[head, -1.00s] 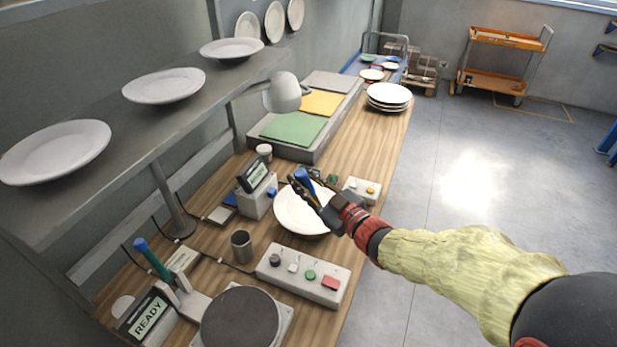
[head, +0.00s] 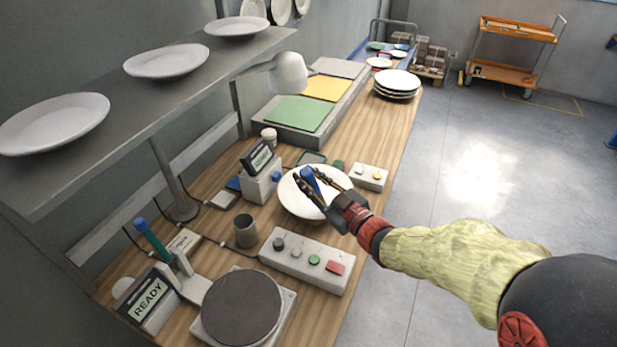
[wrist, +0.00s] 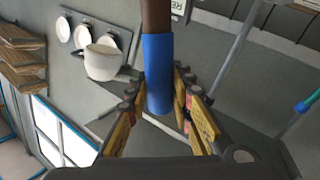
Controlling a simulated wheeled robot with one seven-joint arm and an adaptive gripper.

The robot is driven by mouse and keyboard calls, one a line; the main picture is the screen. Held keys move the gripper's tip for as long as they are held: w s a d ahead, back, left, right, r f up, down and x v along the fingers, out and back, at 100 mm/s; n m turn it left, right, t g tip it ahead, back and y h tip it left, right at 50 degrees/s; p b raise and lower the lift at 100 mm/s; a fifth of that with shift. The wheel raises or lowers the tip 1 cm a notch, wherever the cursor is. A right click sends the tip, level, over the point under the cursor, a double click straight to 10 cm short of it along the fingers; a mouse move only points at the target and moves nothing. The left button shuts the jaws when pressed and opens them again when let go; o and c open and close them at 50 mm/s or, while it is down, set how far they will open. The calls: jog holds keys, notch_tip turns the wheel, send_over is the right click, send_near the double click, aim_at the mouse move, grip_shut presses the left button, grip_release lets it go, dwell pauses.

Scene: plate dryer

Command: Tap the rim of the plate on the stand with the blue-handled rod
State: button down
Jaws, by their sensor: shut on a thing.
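My gripper (head: 306,178) is shut on a rod's blue handle (head: 311,182) over the white plate on the bench. In the wrist view the blue handle (wrist: 158,75) sits between the fingers, with a brown shaft (wrist: 155,15) running up out of frame. The plate (head: 338,180) lies face up; my gripper hides part of it and its stand. I cannot see the rod's tip in the head view, nor whether it touches the rim. A second rod, green with a blue end (head: 152,240), stands tilted in a holder at the left.
A button panel (head: 305,262) and a round dark disc (head: 242,307) are in front. A metal cup (head: 245,231) and a grey box with display (head: 262,185) stand left of the plate. A small button box (head: 368,177) is behind right. A lamp (head: 288,72) and plate shelf (head: 130,110) overhang.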

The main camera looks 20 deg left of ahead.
jog(key=shift+f+b, duration=0.65)
dwell(2.4)
jog(key=shift+r, duration=0.15)
jog(key=shift+r+p, duration=2)
jog(key=shift+r, duration=1.5)
